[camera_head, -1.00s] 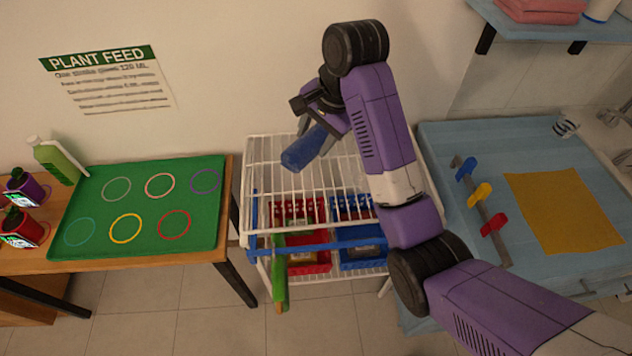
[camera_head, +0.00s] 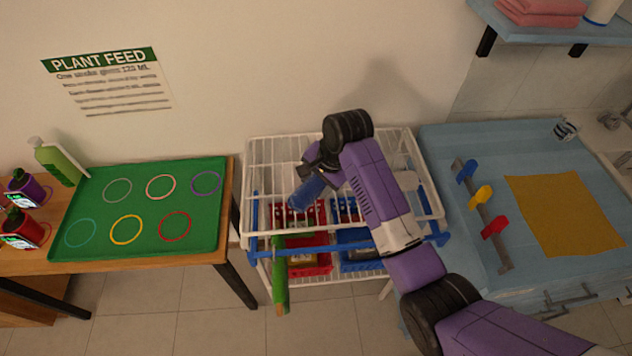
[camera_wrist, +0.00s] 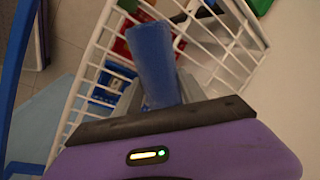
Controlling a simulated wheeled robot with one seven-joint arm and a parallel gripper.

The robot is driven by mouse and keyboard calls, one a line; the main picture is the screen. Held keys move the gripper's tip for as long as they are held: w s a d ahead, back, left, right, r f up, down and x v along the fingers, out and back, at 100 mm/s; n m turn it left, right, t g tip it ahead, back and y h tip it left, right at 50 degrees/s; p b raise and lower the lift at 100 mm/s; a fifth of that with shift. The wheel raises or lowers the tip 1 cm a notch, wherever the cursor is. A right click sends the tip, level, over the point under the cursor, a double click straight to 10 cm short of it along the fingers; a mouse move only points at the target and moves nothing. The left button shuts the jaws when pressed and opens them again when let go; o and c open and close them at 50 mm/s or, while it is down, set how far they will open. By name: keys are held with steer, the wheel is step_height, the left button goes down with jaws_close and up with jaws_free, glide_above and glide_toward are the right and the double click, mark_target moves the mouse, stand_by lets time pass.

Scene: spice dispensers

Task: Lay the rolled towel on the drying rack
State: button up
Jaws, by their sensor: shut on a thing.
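The rolled towel (camera_head: 306,193) is a blue cylinder. It also shows in the wrist view (camera_wrist: 153,62), pointing away from my gripper over the rack wires. My gripper (camera_head: 318,178) is shut on the towel near one end. The drying rack (camera_head: 262,150) is a white wire frame in the middle of the head view. The towel and my gripper are over the rack's top. I cannot tell whether the towel touches the wires. My purple arm covers part of the rack's right side.
Red (camera_head: 310,262) and blue (camera_head: 360,258) baskets sit on the rack's lower level. A green-handled object (camera_head: 279,275) hangs at its front. A table with a green mat (camera_head: 140,250) stands left, a blue counter with a yellow cloth (camera_head: 565,212) right. A shelf (camera_head: 590,30) hangs upper right.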

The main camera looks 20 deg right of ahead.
steer(key=shift+f, duration=0.15)
steer(key=o, duration=1.5)
steer(key=b+v, duration=0.1)
steer(key=v, duration=1.1)
